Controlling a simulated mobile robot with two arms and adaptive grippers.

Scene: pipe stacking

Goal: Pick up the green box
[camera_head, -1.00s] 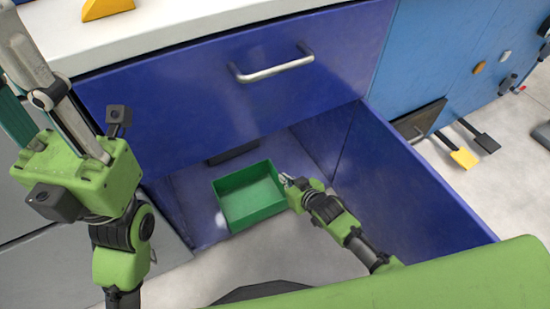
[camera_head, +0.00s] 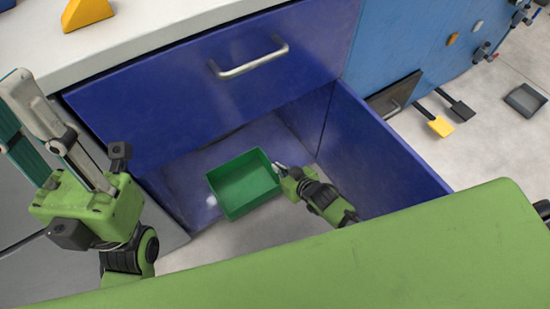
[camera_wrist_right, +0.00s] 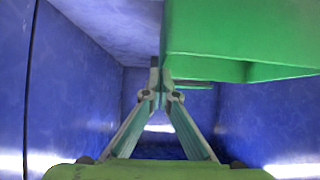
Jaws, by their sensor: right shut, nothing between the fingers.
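The green box (camera_head: 243,190) is an open-topped tray inside the lower blue cabinet space, in the middle of the head view. It fills the upper right of the right wrist view (camera_wrist_right: 235,35). My right gripper (camera_head: 279,167) is at the box's right side in the head view. In the right wrist view its fingertips (camera_wrist_right: 160,88) meet with nothing between them, close by the box's left edge; I cannot tell whether they touch it. My left gripper (camera_head: 14,95) is raised at the far left, away from the box; its finger gap is unclear.
A blue drawer front (camera_head: 215,85) with a metal handle (camera_head: 250,60) is above the box. A blue side panel (camera_head: 375,150) stands right of my right arm. A white counter (camera_head: 150,25) carries a yellow block (camera_head: 87,12). A yellow shovel (camera_head: 437,125) and a dark one lie at right.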

